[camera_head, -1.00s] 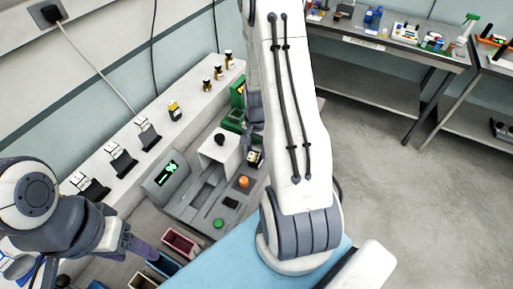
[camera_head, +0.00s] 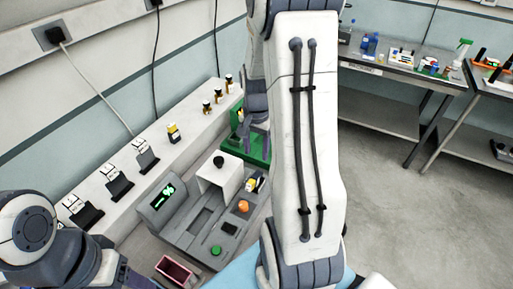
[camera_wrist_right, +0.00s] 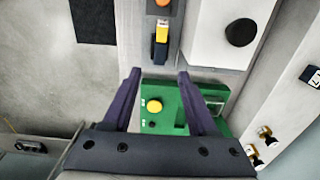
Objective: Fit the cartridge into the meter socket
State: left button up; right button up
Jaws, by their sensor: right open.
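The grey meter (camera_head: 183,236) stands left of my right arm in the head view, with a lit green display (camera_head: 162,195) and dark recesses in its top. I cannot tell which recess is the socket. A small yellow, white and black piece, likely the cartridge (camera_head: 250,185), is at the meter's far right side beside an orange knob; it also shows in the right wrist view (camera_wrist_right: 161,40). My right gripper (camera_wrist_right: 157,72) is open and empty, above a green box, apart from this piece. My left gripper (camera_head: 125,277) is partly cut off at the bottom left.
The green box (camera_wrist_right: 160,122) has a yellow button. A white block with a black knob (camera_head: 219,172) stands on the meter. A similar yellow-topped piece (camera_head: 173,133) and several small bottles stand on the white ledge (camera_head: 190,125). A red bin (camera_head: 175,271) is in front.

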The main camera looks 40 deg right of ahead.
aim_at(251, 181)
jog(key=shift+o, duration=0.5)
jog(key=shift+r, duration=0.5)
jog(key=a+f, duration=0.1)
jog(key=s+a+f+b, duration=0.1)
jog(key=a+f, duration=0.1)
jog(key=shift+s, duration=0.1)
notch_tip(251, 181, down, 5)
jog(key=shift+r, duration=0.1)
jog(key=shift+f+p, duration=0.6)
notch_tip(251, 181, down, 3)
jog(key=shift+f+p, duration=0.1)
jog(key=shift+p, duration=0.45)
jog(key=shift+f, duration=0.5)
grip_shut()
